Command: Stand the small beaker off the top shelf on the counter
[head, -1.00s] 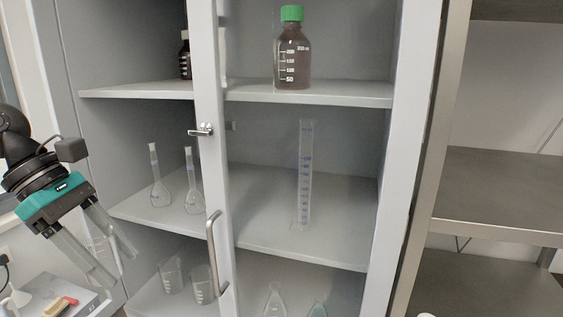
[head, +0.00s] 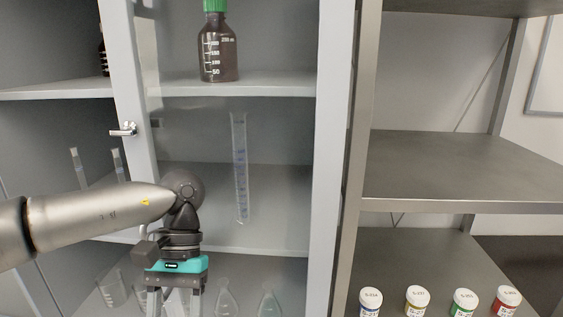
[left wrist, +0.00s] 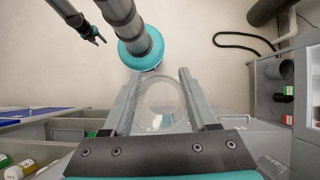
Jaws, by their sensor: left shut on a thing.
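My left gripper (head: 175,302) comes in from the left, in front of the lower part of the glass-fronted cabinet and pointing down. Its fingers run out of the bottom of the head view. In the left wrist view the left gripper (left wrist: 160,112) is shut on a clear, round glass vessel, the small beaker (left wrist: 163,100), seen between the two fingers. In the head view the beaker is not clear against the shelf glassware. The counter cannot be made out in the head view.
A green-capped brown bottle (head: 217,45) stands on the upper cabinet shelf and a tall cylinder (head: 240,170) below it. Flasks (head: 226,300) stand low down. A steel rack (head: 450,170) is on the right, its middle shelf bare; several capped jars (head: 417,300) stand lower.

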